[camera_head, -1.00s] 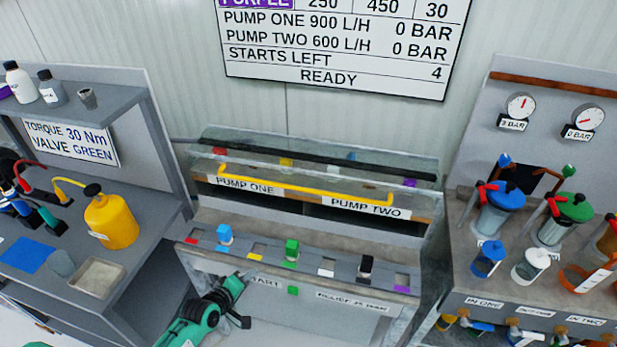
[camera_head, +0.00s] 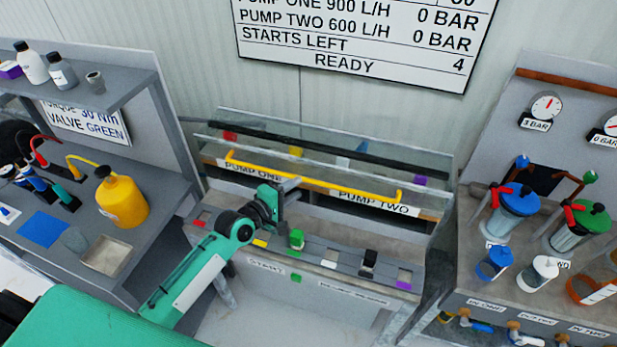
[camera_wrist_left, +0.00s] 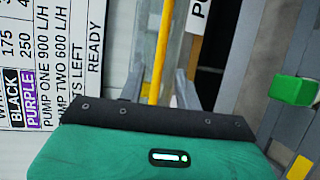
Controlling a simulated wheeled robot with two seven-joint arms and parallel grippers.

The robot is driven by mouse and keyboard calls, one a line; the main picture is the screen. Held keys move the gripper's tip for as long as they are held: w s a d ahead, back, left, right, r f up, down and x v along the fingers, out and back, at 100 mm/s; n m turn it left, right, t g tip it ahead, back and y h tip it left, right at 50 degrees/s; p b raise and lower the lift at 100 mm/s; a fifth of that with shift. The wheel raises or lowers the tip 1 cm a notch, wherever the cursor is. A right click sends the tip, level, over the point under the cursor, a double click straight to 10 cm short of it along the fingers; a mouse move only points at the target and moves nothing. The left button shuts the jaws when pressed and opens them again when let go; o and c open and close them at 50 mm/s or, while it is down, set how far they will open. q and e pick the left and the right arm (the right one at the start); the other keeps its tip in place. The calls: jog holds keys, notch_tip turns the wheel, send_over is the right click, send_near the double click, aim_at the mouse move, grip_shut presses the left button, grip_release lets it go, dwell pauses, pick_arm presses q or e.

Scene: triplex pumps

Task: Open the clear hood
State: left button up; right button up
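The clear hood (camera_head: 385,166) lies over the bay marked PUMP ONE and PUMP TWO in the head view and looks down. Its yellow bar handle (camera_head: 325,183) runs along its front edge. My left gripper (camera_head: 289,187) is in front of the bar, left of its middle, above the front panel. In the left wrist view, its two fingers (camera_wrist_left: 160,90) are apart and empty, with the yellow bar (camera_wrist_left: 157,45) running up between them. I cannot tell whether they touch the bar. My right gripper is not in view.
Below the hood, the control panel (camera_head: 330,243) carries several coloured blocks, with the green block (camera_head: 296,239) close to my left gripper. A bench with a yellow bottle (camera_head: 122,200) stands left. A pump stand with gauges (camera_head: 546,107) stands right.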

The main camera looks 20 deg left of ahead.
aim_at(308, 179)
pick_arm(q)
jog(key=shift+p+x, duration=0.5)
jog(key=shift+x, duration=2.65)
jog(key=shift+c, duration=0.2)
jog(key=shift+f, duration=0.1)
grip_shut()
